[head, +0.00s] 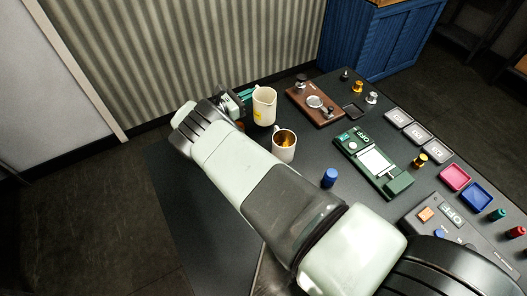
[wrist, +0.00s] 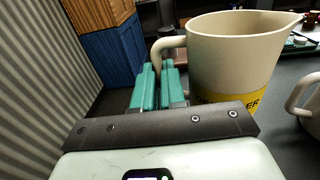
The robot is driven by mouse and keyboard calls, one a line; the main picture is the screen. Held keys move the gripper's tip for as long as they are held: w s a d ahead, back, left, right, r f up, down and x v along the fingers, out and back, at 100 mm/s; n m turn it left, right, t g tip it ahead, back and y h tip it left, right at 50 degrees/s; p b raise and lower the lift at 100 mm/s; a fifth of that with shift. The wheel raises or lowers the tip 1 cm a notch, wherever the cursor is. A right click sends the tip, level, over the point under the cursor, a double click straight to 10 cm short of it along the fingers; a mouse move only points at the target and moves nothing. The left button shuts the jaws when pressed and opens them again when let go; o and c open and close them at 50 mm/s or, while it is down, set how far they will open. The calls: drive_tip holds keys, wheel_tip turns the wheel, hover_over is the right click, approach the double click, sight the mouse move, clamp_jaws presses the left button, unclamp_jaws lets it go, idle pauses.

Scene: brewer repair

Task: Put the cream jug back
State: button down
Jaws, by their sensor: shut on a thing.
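The cream jug (head: 264,106) has a yellow label and stands upright at the table's far left side. It looms large in the wrist view (wrist: 232,62), its spout pointing right. My gripper (wrist: 158,72) has teal fingers closed on the jug's handle (wrist: 166,45). In the head view my gripper (head: 245,94) is left of the jug, partly hidden behind my arm. I cannot tell for certain whether the jug's base touches the table.
A white mug (head: 284,147) with amber contents stands close in front of the jug. A brown board (head: 315,106) lies right of it, then a green device (head: 372,164) and a blue cylinder (head: 330,178). A ribbed wall (head: 200,50) rises behind the table.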

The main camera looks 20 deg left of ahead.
wheel_tip(320, 180, up, 12)
drive_tip(key=s+a+n+t+y, duration=0.1)
drive_tip(key=s+a, duration=0.1)
drive_tip(key=s, duration=1.3)
drive_tip(key=s+a+y, duration=0.1)
drive_tip(key=s+a, duration=0.2)
drive_tip(key=s, duration=1.2)
drive_tip(key=f, duration=1.4)
drive_tip(key=shift+w+d+f, duration=0.15)
drive_tip(key=shift+w+f, duration=0.1)
drive_tip(key=shift+f, duration=0.05)
drive_tip(key=c, duration=1.7)
unclamp_jaws()
drive_tip(key=shift+f, duration=0.15)
drive_tip(key=o, duration=0.5)
